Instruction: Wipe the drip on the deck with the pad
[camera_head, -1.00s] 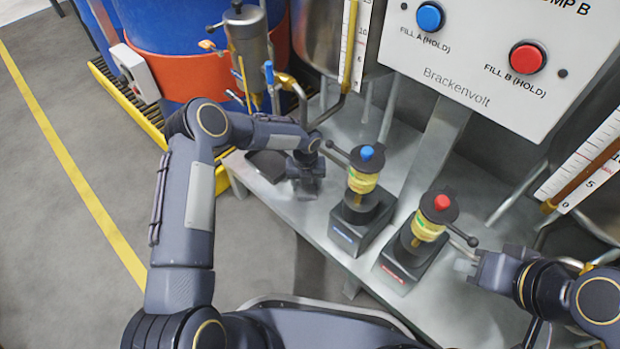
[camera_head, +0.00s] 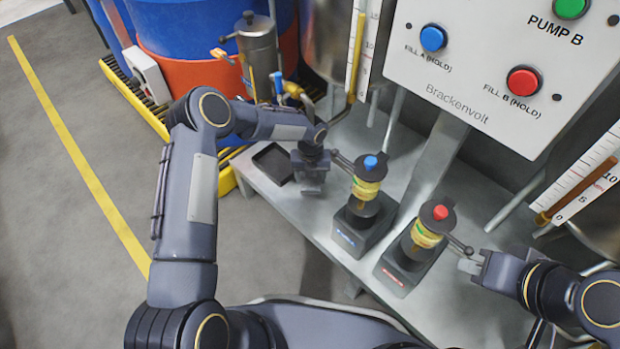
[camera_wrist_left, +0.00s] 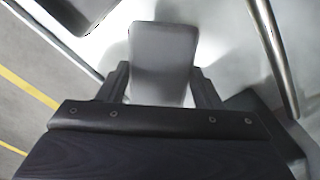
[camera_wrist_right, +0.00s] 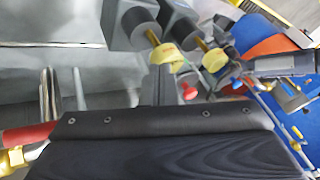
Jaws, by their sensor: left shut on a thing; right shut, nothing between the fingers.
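The pad (camera_wrist_left: 160,62) is a grey rounded block in the left wrist view. My left gripper (camera_head: 311,186) is shut on it, with one finger on each side, over the metal deck (camera_head: 293,212). In the head view the pad is hard to tell from the dark fingers. I cannot make out a drip on the deck; the arm and pad may hide it. My right gripper (camera_head: 470,266) is shut and empty, near the red-topped unit's side handle; its closed fingers also show in the right wrist view (camera_wrist_right: 157,85).
A black shallow tray (camera_head: 271,164) lies on the deck left of my left gripper. A blue-topped unit (camera_head: 364,205) and a red-topped unit (camera_head: 421,241) stand to the right, with side handles. A button panel (camera_head: 476,78) rises behind. The deck's front edge is close.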

